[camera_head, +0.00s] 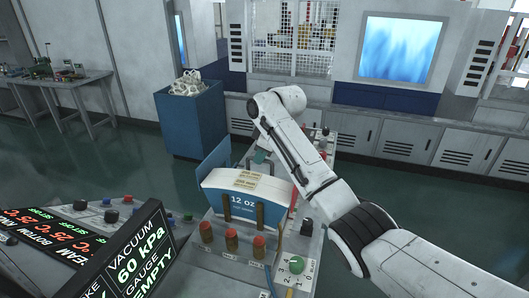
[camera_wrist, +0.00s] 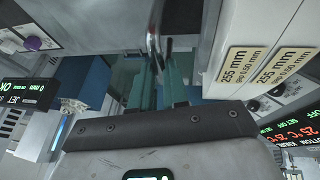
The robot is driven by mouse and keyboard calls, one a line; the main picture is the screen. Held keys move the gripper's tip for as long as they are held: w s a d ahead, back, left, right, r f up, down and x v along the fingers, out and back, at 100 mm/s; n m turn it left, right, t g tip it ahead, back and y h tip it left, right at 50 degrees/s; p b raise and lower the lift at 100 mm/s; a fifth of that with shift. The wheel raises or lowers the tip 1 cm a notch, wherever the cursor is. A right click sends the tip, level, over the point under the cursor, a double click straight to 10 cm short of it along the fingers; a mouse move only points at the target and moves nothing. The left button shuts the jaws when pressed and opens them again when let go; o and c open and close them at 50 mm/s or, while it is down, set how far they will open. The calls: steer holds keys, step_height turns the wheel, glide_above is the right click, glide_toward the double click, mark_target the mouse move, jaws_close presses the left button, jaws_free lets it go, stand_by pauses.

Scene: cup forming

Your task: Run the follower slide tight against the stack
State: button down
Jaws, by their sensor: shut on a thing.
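The stack of white cup blanks (camera_head: 240,203), printed "12 oz", stands in the holder at the machine's front end, behind brass posts. Two cream "255 mm" labels lie on its top; they also show at the right of the wrist view (camera_wrist: 268,66). My gripper (camera_wrist: 160,80) reaches down behind the stack, its teal fingers close together on a grey metal bar (camera_wrist: 154,38), which seems to be the follower slide's handle. In the head view only a teal part (camera_head: 262,157) shows there. The slide's body, and any gap between it and the stack, I cannot make out.
A blue side plate (camera_head: 214,160) rises left of the stack. A gauge screen (camera_head: 135,262) stands lower left. A blue bin (camera_head: 191,118) is behind; open floor lies left.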

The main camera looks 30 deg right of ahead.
steer(key=c, duration=1.1)
jaws_free()
steer(key=shift+a, duration=0.1)
steer(key=b+v, duration=0.2)
steer(key=v, duration=0.8)
steer(key=shift+s+r, duration=0.15)
steer(key=shift+r, duration=0.2)
